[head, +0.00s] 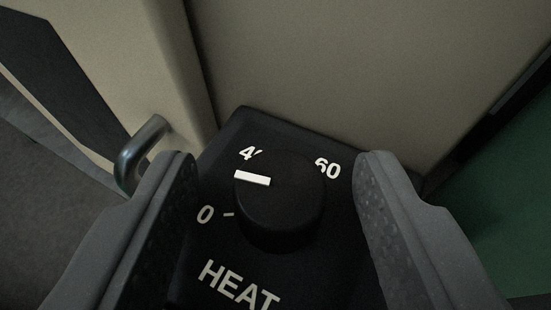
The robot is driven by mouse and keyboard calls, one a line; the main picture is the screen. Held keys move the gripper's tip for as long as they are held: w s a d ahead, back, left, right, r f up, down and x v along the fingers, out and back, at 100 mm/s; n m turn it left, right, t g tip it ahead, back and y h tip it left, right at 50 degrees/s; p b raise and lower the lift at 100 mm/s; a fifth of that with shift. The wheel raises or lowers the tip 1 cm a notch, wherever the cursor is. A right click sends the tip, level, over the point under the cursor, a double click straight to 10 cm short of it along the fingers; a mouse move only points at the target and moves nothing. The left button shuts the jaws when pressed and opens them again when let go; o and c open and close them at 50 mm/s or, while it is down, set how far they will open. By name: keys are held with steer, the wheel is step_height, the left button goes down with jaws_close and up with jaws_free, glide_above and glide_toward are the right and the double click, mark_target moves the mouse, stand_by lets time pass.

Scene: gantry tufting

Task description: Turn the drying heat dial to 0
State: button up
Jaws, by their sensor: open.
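The heat dial (282,208) is a round black knob with a white pointer mark. It sits on a black panel (225,150) labelled HEAT. The panel shows 0 at the lower left of the knob, a partly hidden number starting with 4 at the upper left, and 60 at the upper right. The white pointer lies on the knob's left side, between the 0 and the 4 mark, nearer the 4. My gripper (275,170) is open, with one finger on each side of the dial. Gaps show between both fingers and the knob.
A beige housing wall (370,80) rises behind the panel. A metal handle (137,155) sticks out close to the left finger. A dark green surface (500,220) lies at the right, and a dark grey surface (50,190) lies at the left.

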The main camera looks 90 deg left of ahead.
steer(key=c, duration=1)
steer(key=shift+d+p, duration=0.1)
steer(key=shift+p, duration=0.25)
steer(key=shift+w+n+g+p, duration=0.1)
steer(key=shift+n+g+p, duration=0.2)
steer(key=shift+p, duration=0.05)
steer(key=shift+w+n+g+p, duration=0.1)
steer(key=shift+n+g+p, duration=0.35)
steer(key=shift+p, duration=0.25)
steer(key=shift+a+f+n+g+h+b, duration=0.2)
steer(key=shift+n+g+h+b, duration=0.1)
steer(key=shift+n+g+b, duration=0.65)
steer(key=shift+r+g+b, duration=0.15)
steer(key=shift+g+b, duration=0.15)
steer(key=shift+g, duration=0.3)
